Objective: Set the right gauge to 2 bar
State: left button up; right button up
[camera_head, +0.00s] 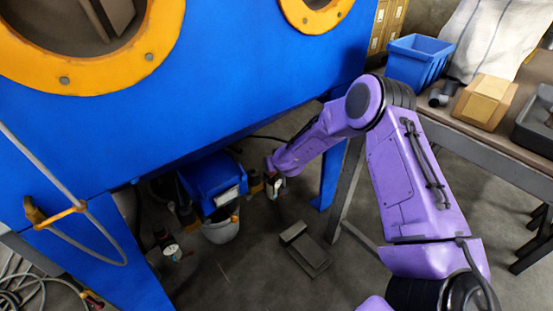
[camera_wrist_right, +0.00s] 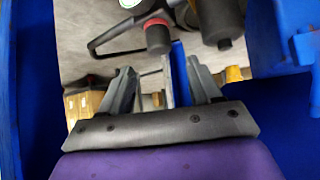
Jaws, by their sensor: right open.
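My right gripper (camera_head: 276,186) is at the end of the purple arm, low beside the blue cabinet's underside. In the right wrist view my right gripper (camera_wrist_right: 163,85) has its fingers spread, with nothing held. A red-topped black knob (camera_wrist_right: 157,36) shows beyond and between the fingertips, apart from them. A white gauge face (camera_wrist_right: 129,3) is cut off by the top edge above it; its reading cannot be made out. In the head view a small white gauge (camera_head: 172,251) shows low at left. The gauge near my right gripper is not clear there. My left gripper is not in view.
The blue cabinet (camera_head: 260,70) overhangs the work area, and its blue leg (camera_head: 329,182) stands near my right arm. A blue unit (camera_head: 212,177) and a grey bucket (camera_head: 221,227) are close left of the gripper. A table (camera_head: 470,138) stands at right. Dark cylinders (camera_wrist_right: 222,20) crowd the wrist view's top.

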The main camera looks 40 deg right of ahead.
jog(key=shift+v, duration=1.3)
